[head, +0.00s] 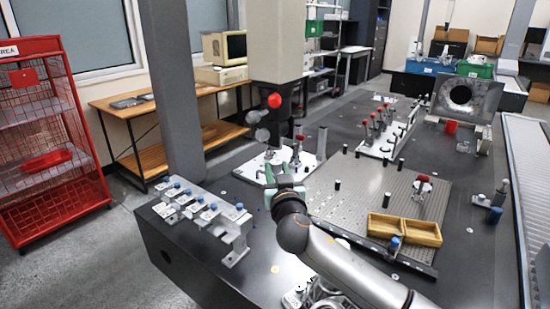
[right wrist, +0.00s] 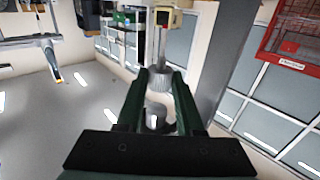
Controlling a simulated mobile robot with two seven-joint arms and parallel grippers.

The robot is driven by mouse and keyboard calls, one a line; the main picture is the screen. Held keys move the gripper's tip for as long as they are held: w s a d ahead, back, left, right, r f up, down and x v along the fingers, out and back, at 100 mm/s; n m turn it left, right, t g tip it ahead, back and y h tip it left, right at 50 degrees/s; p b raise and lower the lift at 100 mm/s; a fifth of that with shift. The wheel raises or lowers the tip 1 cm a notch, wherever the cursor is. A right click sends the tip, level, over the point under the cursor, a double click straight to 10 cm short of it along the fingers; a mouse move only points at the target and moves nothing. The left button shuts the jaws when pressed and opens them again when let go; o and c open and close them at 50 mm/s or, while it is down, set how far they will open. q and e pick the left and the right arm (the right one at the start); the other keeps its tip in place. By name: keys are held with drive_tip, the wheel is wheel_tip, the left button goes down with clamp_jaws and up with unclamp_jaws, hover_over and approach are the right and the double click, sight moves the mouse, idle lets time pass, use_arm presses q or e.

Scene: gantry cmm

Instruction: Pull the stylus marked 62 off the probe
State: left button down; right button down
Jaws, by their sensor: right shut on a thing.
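My right gripper (head: 283,170) has its green fingers raised below the dark probe column (head: 283,97), in front of the white plate that bears small posts. In the right wrist view the fingers (right wrist: 160,84) are shut on a grey ribbed cylindrical piece (right wrist: 159,86), which looks like the stylus. A thin pale rod (right wrist: 161,48) shows beyond it, in line with it. A rounded metal end (right wrist: 155,115) shows nearer the palm. No number 62 is legible, and I cannot tell whether the piece still touches the probe. My left gripper is not in view.
A red ball (head: 274,101) and grey discs (head: 262,134) hang beside the column. A metal rack (head: 236,231) with blue-topped pieces stands left of my right arm. A perforated plate (head: 355,188) and wooden tray (head: 424,231) lie to the right. A grey pillar (head: 172,95) stands left.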

drive_tip(key=s+d+p, duration=0.1)
drive_tip(key=s, duration=0.7)
drive_tip(key=shift+d+f+p, duration=0.15)
drive_tip(key=shift+f+p, duration=0.15)
drive_tip(key=shift+f, duration=0.15)
idle(0.4)
